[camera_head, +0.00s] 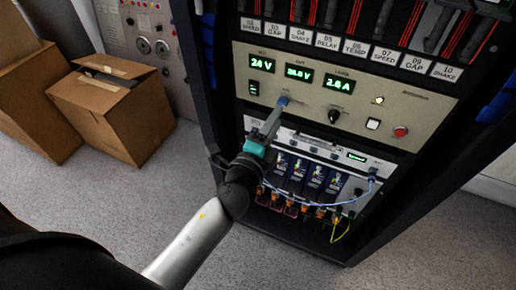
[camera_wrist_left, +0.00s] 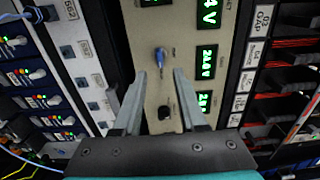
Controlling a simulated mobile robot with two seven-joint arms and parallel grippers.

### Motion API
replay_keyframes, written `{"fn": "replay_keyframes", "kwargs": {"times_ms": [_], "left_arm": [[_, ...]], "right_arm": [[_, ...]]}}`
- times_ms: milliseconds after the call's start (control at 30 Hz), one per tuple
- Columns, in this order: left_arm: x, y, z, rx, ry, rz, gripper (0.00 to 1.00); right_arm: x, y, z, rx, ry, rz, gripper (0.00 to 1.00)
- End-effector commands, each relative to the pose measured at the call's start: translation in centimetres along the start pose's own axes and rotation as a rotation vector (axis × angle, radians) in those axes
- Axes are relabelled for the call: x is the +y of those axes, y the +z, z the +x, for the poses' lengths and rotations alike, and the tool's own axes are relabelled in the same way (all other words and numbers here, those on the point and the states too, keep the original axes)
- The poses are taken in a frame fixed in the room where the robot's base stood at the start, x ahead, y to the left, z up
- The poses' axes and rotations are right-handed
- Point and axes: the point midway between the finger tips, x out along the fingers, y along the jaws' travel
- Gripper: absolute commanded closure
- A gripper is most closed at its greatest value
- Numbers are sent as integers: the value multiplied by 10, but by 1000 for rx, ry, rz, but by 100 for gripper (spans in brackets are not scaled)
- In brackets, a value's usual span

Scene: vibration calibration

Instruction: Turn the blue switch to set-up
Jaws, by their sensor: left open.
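The blue switch (camera_head: 283,101) is a small lever knob on the beige panel (camera_head: 415,113) of the rack. In the left wrist view the blue switch (camera_wrist_left: 159,57) stands out from the panel just beyond the fingertips, roughly between their lines. My left gripper (camera_head: 274,117) reaches up to the panel from below. In the left wrist view its two fingers (camera_wrist_left: 160,75) are apart with nothing held between them. I cannot tell whether a finger touches the switch. The labels around the switch are too small to read. My right gripper is not in view.
A black knob (camera_head: 334,116), a white button (camera_head: 373,124) and a red button (camera_head: 400,132) sit right of the switch. Green displays (camera_head: 299,73) are above. A lower module with a blue cable (camera_head: 300,202) hangs below. Cardboard boxes (camera_head: 118,118) stand on the floor at left.

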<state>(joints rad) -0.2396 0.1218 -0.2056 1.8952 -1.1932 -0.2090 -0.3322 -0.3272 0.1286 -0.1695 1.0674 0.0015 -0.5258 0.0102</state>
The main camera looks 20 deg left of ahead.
Motion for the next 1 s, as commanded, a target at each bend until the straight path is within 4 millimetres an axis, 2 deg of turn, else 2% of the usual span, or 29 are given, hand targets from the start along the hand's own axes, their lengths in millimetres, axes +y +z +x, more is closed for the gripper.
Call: {"fn": "replay_keyframes", "kwargs": {"times_ms": [100, 200, 500, 700, 1000], "left_arm": [[2, 0, -20, -2, 3, -3, 59], [2, 0, -36, -1, 3, -2, 59], [2, 0, -78, -2, 2, -1, 59], [1, 0, -93, -1, 1, 1, 59], [0, 0, -98, 0, 0, 1, 59]], "right_arm": [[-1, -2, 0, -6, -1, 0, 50], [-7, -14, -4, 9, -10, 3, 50], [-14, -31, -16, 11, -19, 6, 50], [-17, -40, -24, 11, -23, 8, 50], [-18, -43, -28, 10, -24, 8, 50]]}}
